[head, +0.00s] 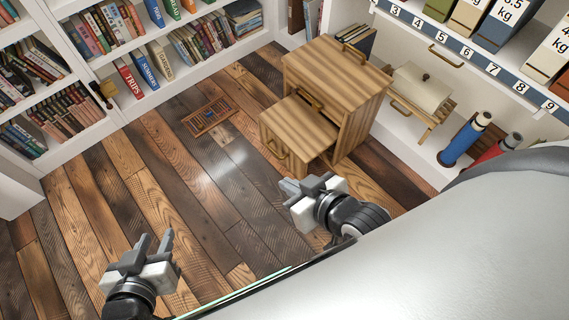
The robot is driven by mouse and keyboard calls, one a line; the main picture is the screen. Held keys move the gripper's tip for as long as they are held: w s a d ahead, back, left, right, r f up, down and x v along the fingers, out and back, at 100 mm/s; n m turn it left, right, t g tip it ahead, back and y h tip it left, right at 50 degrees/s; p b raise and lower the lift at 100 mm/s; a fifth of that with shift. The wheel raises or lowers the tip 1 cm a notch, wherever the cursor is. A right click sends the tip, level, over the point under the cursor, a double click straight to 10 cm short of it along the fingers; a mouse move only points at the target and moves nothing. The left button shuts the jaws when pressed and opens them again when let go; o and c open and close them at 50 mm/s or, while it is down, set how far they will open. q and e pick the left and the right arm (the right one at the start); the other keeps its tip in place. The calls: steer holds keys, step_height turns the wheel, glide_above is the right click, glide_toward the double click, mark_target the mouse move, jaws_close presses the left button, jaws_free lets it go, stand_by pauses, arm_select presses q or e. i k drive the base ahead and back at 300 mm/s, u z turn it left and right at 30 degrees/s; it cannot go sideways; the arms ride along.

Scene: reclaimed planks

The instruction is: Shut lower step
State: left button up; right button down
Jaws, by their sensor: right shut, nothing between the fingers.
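A striped wooden step unit (336,72) stands on the plank floor at the upper middle. Another handle shows on the upper part of the unit. My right gripper (285,186) is shut and empty, below the lower step in the picture and apart from it. My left gripper (156,238) is open and empty over the floor at the lower left, far from the unit.
White bookshelves (120,100) line the left and back. A floor vent (211,115) lies left of the unit. A white shelf with numbered slots, a cream box (421,90) and rolled blue (465,140) and red things stands at the right. The floor in front is clear.

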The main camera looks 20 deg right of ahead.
mark_target(292, 130)
steer(key=u, duration=0.3)
steer(key=k, duration=0.25)
steer(key=z, duration=1.4)
